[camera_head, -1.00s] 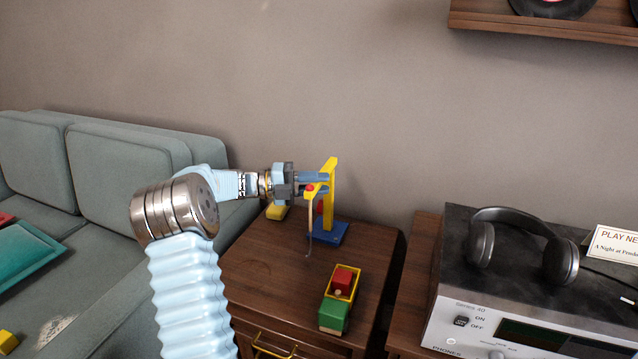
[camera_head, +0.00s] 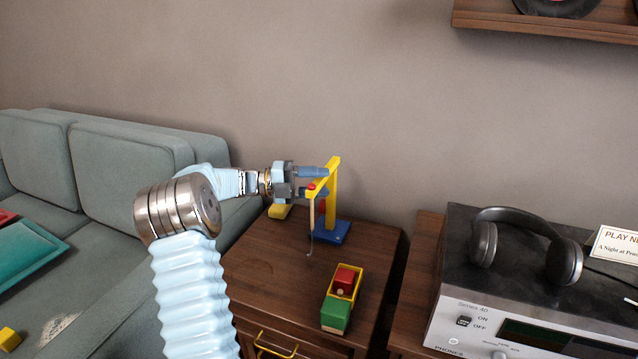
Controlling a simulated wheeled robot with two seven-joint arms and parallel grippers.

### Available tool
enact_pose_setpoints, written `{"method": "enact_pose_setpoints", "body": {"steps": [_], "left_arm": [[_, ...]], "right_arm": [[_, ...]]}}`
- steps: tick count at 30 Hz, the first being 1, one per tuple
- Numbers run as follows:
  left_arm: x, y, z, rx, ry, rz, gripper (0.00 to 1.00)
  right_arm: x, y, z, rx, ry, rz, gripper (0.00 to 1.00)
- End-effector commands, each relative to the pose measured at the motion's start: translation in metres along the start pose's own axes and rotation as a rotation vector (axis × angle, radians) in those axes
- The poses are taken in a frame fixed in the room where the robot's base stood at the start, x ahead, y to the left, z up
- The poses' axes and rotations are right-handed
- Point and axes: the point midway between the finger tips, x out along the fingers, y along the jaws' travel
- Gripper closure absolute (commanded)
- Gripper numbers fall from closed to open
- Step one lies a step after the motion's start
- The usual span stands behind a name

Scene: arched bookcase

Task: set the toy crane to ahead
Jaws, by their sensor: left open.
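The toy crane (camera_head: 333,207) stands upright on a small wooden cabinet, on a blue base (camera_head: 333,233). Its yellow arm points toward me and slightly left, with a red knob near its front end and a hook hanging from it. My left gripper (camera_head: 322,182) comes in from the left at the height of the crane's arm. Its jaws are open, one finger behind the yellow arm and the other lower and nearer. I cannot tell whether a finger touches the crane. My right gripper is not in view.
A toy truck (camera_head: 342,298) in red, yellow and green stands on the wooden cabinet (camera_head: 270,265) in front of the crane. A yellow block (camera_head: 280,211) lies left of the crane. A stereo (camera_head: 530,300) with headphones (camera_head: 520,240) is at right, a grey sofa (camera_head: 120,160) at left.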

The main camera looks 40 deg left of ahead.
Motion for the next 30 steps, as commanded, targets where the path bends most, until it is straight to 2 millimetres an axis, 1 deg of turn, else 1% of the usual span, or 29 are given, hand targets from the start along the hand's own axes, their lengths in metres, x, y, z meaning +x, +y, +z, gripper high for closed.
{"method": "enact_pose_setpoints", "body": {"steps": [5,9,12,15,18,21,30], "left_arm": [[-0.033,0.003,0.001,0.001,-0.005,0.002,0.54],[-0.069,0.003,0.001,0.0,-0.006,0.003,0.54],[-0.093,0.003,0.001,0.0,-0.005,0.003,0.54],[-0.112,0.002,0.0,0.0,-0.004,0.003,0.54],[-0.124,0.001,0.001,0.0,-0.002,0.001,0.54],[-0.131,0.001,0.0,-0.001,-0.002,0.001,0.54],[-0.133,0.001,0.0,-0.001,-0.001,0.001,0.54]], "right_arm": [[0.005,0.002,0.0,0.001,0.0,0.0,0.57],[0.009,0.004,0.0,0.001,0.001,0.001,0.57],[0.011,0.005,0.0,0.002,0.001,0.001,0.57],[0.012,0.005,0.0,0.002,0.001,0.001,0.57],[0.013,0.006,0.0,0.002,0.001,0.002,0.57],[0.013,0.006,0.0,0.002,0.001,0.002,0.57],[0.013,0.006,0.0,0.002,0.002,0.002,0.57]]}}
